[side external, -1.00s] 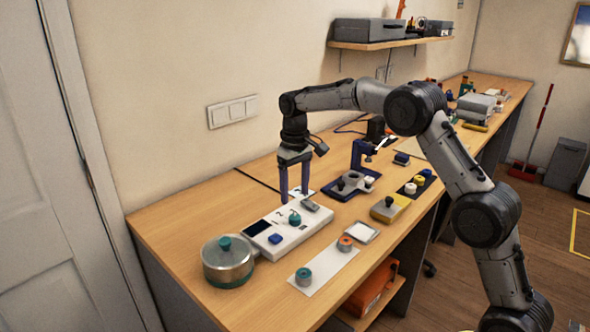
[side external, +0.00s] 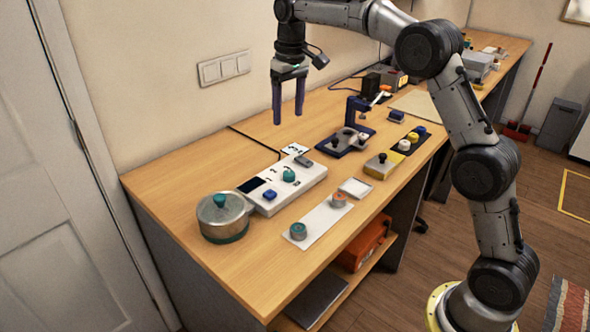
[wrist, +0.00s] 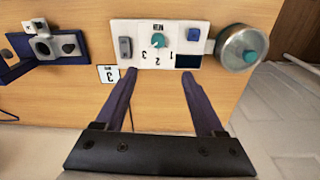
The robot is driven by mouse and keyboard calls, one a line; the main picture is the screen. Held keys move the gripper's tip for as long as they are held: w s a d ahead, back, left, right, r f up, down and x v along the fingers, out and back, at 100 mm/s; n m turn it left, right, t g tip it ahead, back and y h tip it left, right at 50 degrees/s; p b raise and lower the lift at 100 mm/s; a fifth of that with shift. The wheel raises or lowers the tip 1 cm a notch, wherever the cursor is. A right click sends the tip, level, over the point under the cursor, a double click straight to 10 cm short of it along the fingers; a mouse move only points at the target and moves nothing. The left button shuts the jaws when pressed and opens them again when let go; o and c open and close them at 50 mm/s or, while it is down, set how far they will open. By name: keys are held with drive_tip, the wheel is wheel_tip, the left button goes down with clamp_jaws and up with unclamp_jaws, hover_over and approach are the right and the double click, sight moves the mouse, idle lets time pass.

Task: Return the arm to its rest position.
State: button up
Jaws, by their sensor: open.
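My gripper (side external: 288,114) is open and empty, its two dark blue fingers pointing down. It hangs well above the back part of the bench, beyond the white control box. In the wrist view my gripper (wrist: 168,72) has its fingers spread, with bare bench and a wall-side strip between and below them. The white control box (side external: 283,188) has a teal knob (side external: 289,175), a blue button and a dark screen; it also shows in the wrist view (wrist: 140,28). Nothing touches the fingers.
A metal pot with a teal knob (side external: 222,218) stands at the bench's left end. A blue clamp fixture (side external: 357,110) stands right of the gripper. A white strip with two round parts (side external: 318,222) lies in front. The wooden bench (side external: 170,185) is bare at the far left.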

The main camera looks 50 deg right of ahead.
drive_tip(key=s+a+r+t, duration=0.2)
drive_tip(key=s+r, duration=0.3)
drive_tip(key=s, duration=0.6)
drive_tip(key=s+a+r+t, duration=0.1)
drive_tip(key=s+a+r, duration=0.1)
drive_tip(key=s+r, duration=0.6)
drive_tip(key=s+a+f+t, duration=0.1)
drive_tip(key=s+f, duration=1.5)
drive_tip(key=shift+s+a+n+t, duration=0.25)
drive_tip(key=shift+n+t, duration=0.15)
